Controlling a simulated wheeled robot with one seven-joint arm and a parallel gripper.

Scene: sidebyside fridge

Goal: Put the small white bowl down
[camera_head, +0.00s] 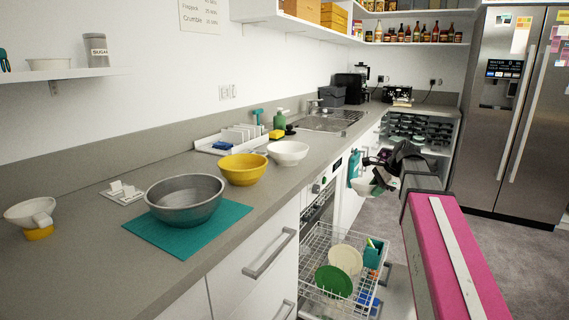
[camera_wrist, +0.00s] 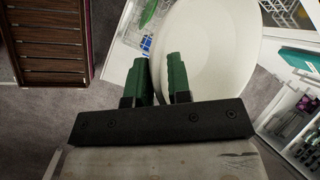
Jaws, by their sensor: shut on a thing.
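The small white bowl (camera_head: 364,187) is held in the air at the right of the dishwasher, tilted, with its rim in my gripper (camera_head: 380,182). In the wrist view the bowl (camera_wrist: 215,45) fills the upper middle, and my gripper (camera_wrist: 158,65) has its two green fingers shut on the rim's near left side. Part of the bowl is hidden by the gripper in the head view.
The grey counter (camera_head: 245,208) holds a white bowl (camera_head: 288,152), a yellow bowl (camera_head: 243,170) and a metal bowl (camera_head: 186,198) on a teal mat (camera_head: 150,236). An open dishwasher rack (camera_head: 318,262) with plates is below. A steel fridge (camera_head: 508,110) stands far right.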

